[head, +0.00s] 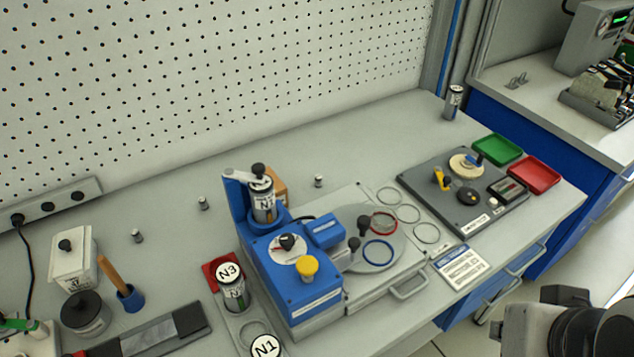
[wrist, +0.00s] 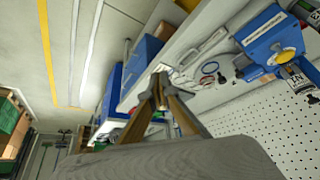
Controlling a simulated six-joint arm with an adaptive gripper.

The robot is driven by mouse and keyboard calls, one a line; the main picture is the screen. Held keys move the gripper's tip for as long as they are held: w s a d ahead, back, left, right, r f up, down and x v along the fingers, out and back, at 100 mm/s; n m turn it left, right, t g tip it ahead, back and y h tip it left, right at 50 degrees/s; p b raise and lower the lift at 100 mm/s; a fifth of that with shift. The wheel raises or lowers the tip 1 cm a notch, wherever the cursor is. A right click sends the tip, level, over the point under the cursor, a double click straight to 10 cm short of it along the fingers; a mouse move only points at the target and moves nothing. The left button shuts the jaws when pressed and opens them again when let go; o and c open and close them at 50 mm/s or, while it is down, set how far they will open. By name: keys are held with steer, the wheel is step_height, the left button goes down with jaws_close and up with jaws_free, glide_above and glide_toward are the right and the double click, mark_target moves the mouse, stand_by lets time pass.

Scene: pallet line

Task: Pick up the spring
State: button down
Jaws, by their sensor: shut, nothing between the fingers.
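I cannot make out a spring for certain in either view. Several small grey metal pieces stand apart on the bench (head: 380,135) in the head view: one at the left (head: 137,236), one nearer the middle (head: 203,203) and one behind the blue device (head: 319,181). They are too small to tell whether any is a spring. My gripper (wrist: 161,72) shows in the wrist view with its two fingers meeting at the tips, shut and empty. It is tilted and away from the bench objects. My gripper's fingers are not seen in the head view.
A blue device (head: 290,268) with knobs stands mid-bench. Labelled cylinders N3 (head: 231,273) and N1 (head: 265,346) are to its left. A dark panel (head: 455,210), green tray (head: 497,149) and red tray (head: 534,174) are at right. Bare bench lies along the pegboard (head: 200,80).

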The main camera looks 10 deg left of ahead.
steer(key=c, duration=2.8)
jaws_free()
steer(key=o, duration=0.9)
steer(key=n+y, duration=0.7)
steer(key=n, duration=0.4)
glide_above(318, 181)
steer(key=s+d, duration=0.2)
steer(key=d, duration=0.2)
steer(key=shift+w+a+f, duration=0.1)
steer(key=shift+f, duration=3.9)
steer(key=shift+a+f, duration=0.1)
steer(key=shift+f, duration=3.9)
